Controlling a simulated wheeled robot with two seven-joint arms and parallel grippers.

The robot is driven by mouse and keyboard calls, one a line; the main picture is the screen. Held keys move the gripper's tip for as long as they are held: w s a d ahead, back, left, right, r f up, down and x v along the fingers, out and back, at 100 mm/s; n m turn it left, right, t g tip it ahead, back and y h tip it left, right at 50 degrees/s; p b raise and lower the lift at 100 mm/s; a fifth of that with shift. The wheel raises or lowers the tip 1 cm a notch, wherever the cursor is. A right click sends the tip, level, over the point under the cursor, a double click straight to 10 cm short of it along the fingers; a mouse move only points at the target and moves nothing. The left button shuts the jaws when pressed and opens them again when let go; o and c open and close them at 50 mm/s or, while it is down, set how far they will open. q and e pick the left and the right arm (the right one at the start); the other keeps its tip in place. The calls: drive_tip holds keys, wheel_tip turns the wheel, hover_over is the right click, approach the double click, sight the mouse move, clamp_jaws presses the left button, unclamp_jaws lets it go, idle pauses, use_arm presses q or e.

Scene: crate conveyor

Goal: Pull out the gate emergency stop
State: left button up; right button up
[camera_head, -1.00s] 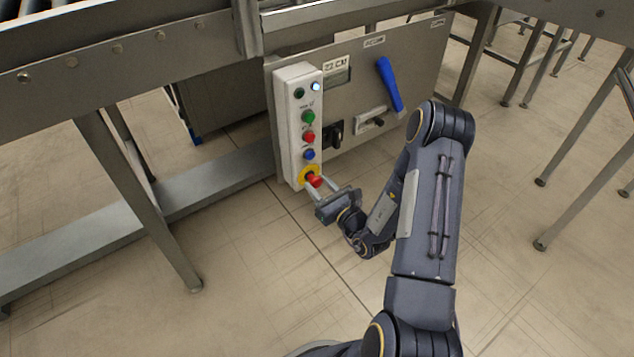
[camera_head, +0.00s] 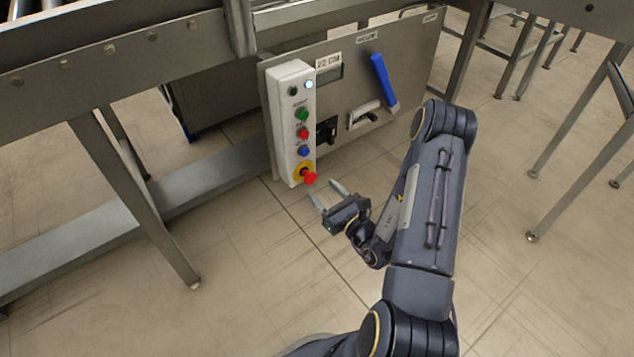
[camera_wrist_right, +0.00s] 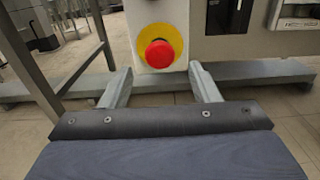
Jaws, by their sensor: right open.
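The gate emergency stop is a red mushroom button (camera_head: 310,178) on a yellow round plate (camera_head: 298,170) at the bottom of a white control box (camera_head: 283,130). In the right wrist view the red button (camera_wrist_right: 160,53) sits centred beyond the fingers, on its yellow plate (camera_wrist_right: 176,36). My right gripper (camera_head: 326,196) is open and empty, with its fingertips pointing at the button and a gap between them and it. The right fingers (camera_wrist_right: 160,85) stand apart in the wrist view. My left gripper is not in view.
Above the stop are blue (camera_head: 304,151), red (camera_head: 302,132) and green (camera_head: 302,114) buttons. A steel cabinet with a blue lever (camera_head: 383,80) and a black rotary switch (camera_head: 327,131) stands beside the box. Conveyor legs (camera_head: 140,205) stand at left. Floor around my gripper is clear.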

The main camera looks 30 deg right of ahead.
drive_tip(key=s, duration=0.3)
drive_tip(key=shift+d, duration=0.1)
idle(0.6)
